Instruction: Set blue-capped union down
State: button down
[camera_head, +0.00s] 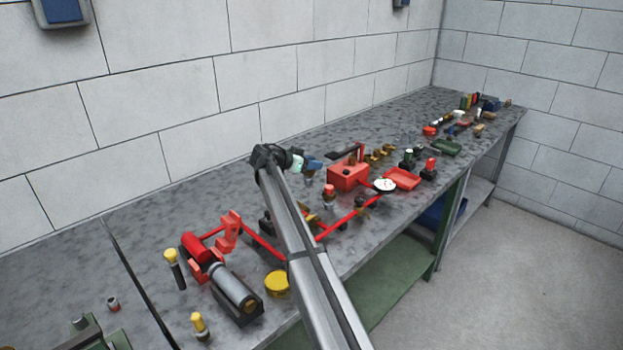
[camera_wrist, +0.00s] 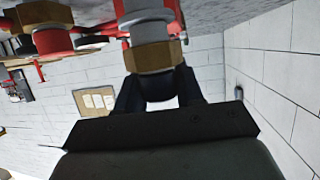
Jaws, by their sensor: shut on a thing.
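My gripper (camera_head: 302,162) is above the bench near the wall, shut on a small part with a blue end, which I take for the blue-capped union (camera_head: 316,164). It is held to the left of the red box. In the wrist view the dark fingers (camera_wrist: 158,88) rise to a brass hex piece (camera_wrist: 154,56) with silver and red parts beyond it.
The bench (camera_head: 160,235) carries a red box (camera_head: 348,176), a red-topped fitting (camera_head: 328,192), a white gauge (camera_head: 384,185), a red tray (camera_head: 402,178) and red pipework (camera_head: 262,243). My arm hides part of the middle. Bare bench shows along the wall.

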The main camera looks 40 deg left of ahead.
aim_at(311, 175)
jog(key=shift+f, duration=2.5)
jog(key=shift+f, duration=0.1)
jog(key=c, duration=0.7)
grip_release()
jog(key=shift+s, duration=0.25)
jog(key=v, duration=1.1)
jog(key=shift+s+a, duration=0.15)
jog(key=shift+s, duration=0.1)
